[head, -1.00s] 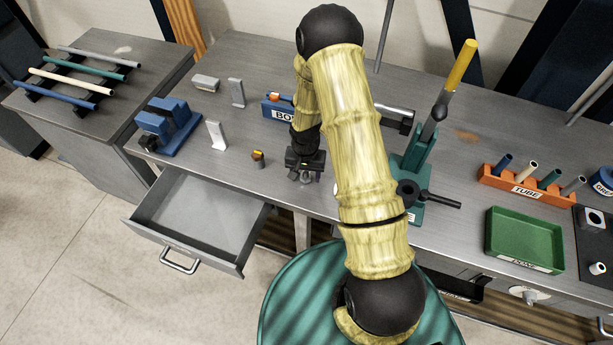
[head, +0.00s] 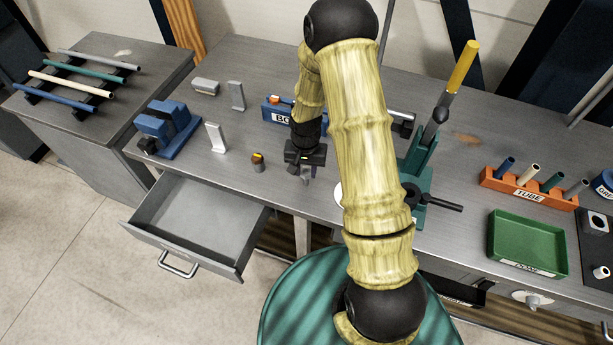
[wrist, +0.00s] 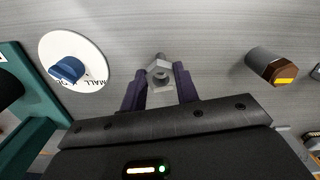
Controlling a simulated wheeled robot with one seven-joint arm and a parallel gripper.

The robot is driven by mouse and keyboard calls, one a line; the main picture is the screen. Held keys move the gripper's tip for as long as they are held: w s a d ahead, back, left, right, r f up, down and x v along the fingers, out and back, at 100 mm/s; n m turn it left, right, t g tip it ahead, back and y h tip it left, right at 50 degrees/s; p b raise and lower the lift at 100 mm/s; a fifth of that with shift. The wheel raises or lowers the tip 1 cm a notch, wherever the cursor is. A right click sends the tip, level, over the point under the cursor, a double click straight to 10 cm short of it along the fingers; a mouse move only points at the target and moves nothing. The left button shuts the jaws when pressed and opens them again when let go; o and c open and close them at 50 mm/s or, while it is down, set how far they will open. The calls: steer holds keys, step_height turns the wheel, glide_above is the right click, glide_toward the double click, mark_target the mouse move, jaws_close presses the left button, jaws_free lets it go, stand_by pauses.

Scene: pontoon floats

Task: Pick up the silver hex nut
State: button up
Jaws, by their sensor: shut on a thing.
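In the head view my gripper (head: 304,177) is over the front part of the workbench, pointing down. The nut is too small there to make out clearly, and how far it is above the bench is hard to tell.
A grey cylinder with a brown hex end and yellow mark (wrist: 270,66) stands close by; a white disc (wrist: 92,50) carries a blue piece. An open drawer (head: 198,222) juts out in front. A blue bin (head: 279,108) and a green press (head: 416,165) flank my arm.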

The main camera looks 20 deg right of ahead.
step_height(320, 180, up, 6)
steer(key=shift+r+b, duration=0.1)
steer(key=shift+b, duration=0.45)
